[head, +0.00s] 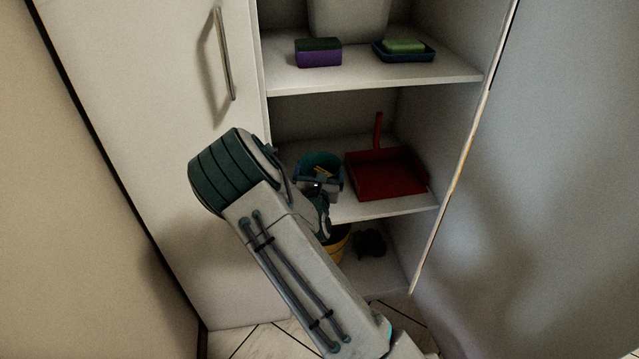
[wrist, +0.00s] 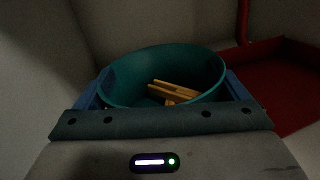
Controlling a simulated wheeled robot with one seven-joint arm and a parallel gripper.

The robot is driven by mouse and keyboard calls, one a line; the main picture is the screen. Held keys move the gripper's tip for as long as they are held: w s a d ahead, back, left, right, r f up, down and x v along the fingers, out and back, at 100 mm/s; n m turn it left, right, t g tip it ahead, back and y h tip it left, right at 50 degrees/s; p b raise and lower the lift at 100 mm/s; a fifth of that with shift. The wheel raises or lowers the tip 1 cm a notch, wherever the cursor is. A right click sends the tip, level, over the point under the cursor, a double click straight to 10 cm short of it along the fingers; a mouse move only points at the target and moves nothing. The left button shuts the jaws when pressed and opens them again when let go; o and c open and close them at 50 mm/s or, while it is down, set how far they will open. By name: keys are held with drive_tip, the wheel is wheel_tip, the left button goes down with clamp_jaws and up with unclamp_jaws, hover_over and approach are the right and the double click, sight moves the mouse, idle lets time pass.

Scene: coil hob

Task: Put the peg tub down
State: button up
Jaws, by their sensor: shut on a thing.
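The peg tub (head: 320,165) is a round teal tub with yellow wooden pegs inside. In the head view it is at the middle shelf, left of the red dustpan, partly hidden by my arm. In the wrist view the tub (wrist: 205,75) fills the space between the fingers, and the pegs (wrist: 172,90) show in it. My gripper (head: 322,181) is shut on the tub, with a blue finger at each side in the wrist view (wrist: 165,90). The tub looks upright. I cannot tell whether its base touches the shelf.
A red dustpan (head: 387,172) lies on the middle shelf (head: 370,210), close to the tub's right. The upper shelf holds a purple sponge (head: 318,53) and a green soap bar on a blue dish (head: 403,50). A yellow bucket (head: 338,243) and a dark object (head: 370,243) are below.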

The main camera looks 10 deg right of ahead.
drive_tip(key=shift+f+b, duration=0.8)
drive_tip(key=shift+f, duration=1.05)
drive_tip(key=shift+f, duration=0.1)
